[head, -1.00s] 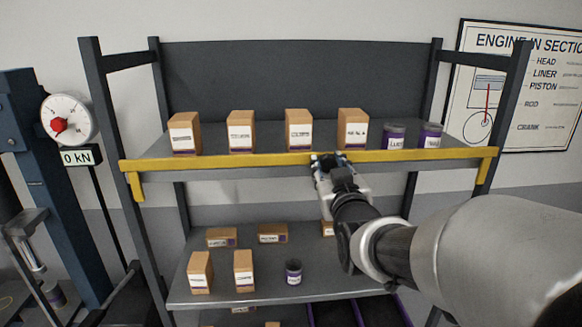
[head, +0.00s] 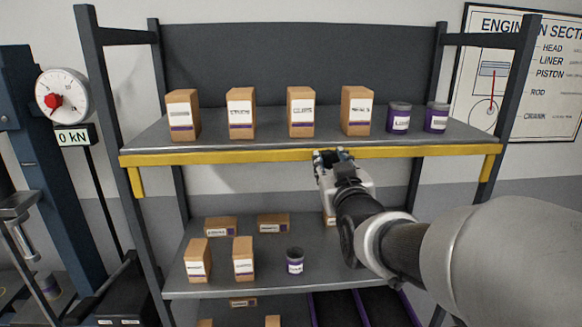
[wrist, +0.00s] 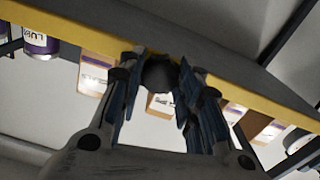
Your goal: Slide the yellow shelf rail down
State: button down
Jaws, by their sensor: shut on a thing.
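The yellow shelf rail (head: 230,157) runs across the front of the upper shelf (head: 270,141), with a short bent-down piece at each end. Its top edge sits at about the shelf's front edge, and the box bottoms show clear above it. My gripper (head: 333,157) is at the rail, a little right of its middle. In the wrist view my gripper (wrist: 160,80) has its fingers on both sides of a dark round knob (wrist: 159,74) at the yellow rail (wrist: 100,35). The fingers partly hide the knob and rail.
Several brown boxes (head: 241,113) and two purple-labelled cans (head: 399,118) stand on the upper shelf behind the rail. The lower shelf (head: 340,282) holds more boxes and a can (head: 295,261). A press with a dial gauge (head: 62,95) stands at the left.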

notch_tip(320, 180, down, 2)
jog(key=shift+b, duration=0.55)
jog(key=c, duration=1.6)
grip_release()
jog(key=o, duration=0.5)
jog(key=shift+r, duration=0.1)
jog(key=shift+s+r, duration=0.1)
jog(key=s, duration=1.1)
jog(key=shift+s, duration=0.4)
